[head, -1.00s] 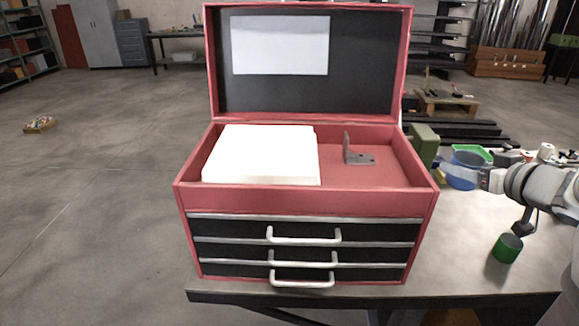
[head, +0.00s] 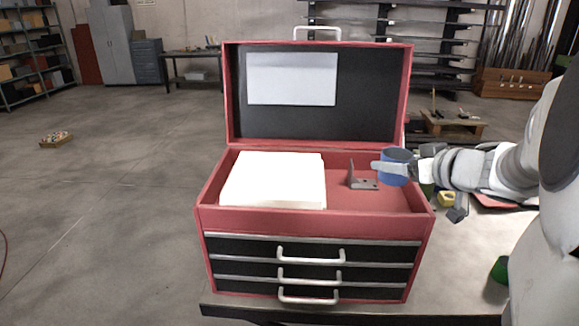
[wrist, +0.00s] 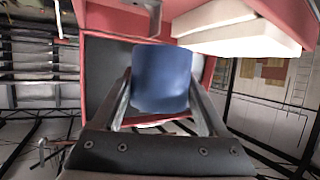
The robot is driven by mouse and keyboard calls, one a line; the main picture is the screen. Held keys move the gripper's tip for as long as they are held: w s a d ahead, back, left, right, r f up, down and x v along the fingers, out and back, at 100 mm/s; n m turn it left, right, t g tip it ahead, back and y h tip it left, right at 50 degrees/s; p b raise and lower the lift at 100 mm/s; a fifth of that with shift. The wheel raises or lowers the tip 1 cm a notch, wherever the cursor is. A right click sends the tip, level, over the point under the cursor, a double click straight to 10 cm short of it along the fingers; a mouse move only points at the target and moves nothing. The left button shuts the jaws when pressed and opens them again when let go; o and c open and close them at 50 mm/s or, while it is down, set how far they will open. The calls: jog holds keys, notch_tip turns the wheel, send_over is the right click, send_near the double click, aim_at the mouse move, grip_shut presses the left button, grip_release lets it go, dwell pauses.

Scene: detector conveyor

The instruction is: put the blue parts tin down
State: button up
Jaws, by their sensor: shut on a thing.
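The blue parts tin (head: 397,168) is held in my gripper (head: 388,167) at the right end of the open red toolbox (head: 312,222). In the wrist view the blue tin (wrist: 162,78) sits between the two fingers of my gripper (wrist: 160,100), which are shut on it. The tin appears over the right part of the toolbox's top tray; its underside and any contact below are hidden. A grey metal angle bracket (head: 362,180) stands in the tray just left of the tin.
A white block (head: 272,180) fills the left of the tray; it also shows in the wrist view (wrist: 235,28). The raised lid (head: 318,125) stands behind. A green can (head: 499,269) and a yellow item (head: 446,199) are on the table (head: 465,275) to the right.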

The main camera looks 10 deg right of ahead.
jog(key=shift+w+a+f+b, duration=0.55)
jog(key=shift+w+a+f, duration=0.4)
jog(key=shift+f, duration=0.5)
jog(key=shift+w+a+f+b, duration=0.65)
jog(key=shift+a+f, duration=0.35)
jog(key=shift+f, duration=0.4)
jog(key=shift+w+a+f+b, duration=0.45)
jog(key=shift+w+a+f, duration=0.5)
jog(key=shift+f, duration=0.5)
jog(key=shift+s, duration=0.1)
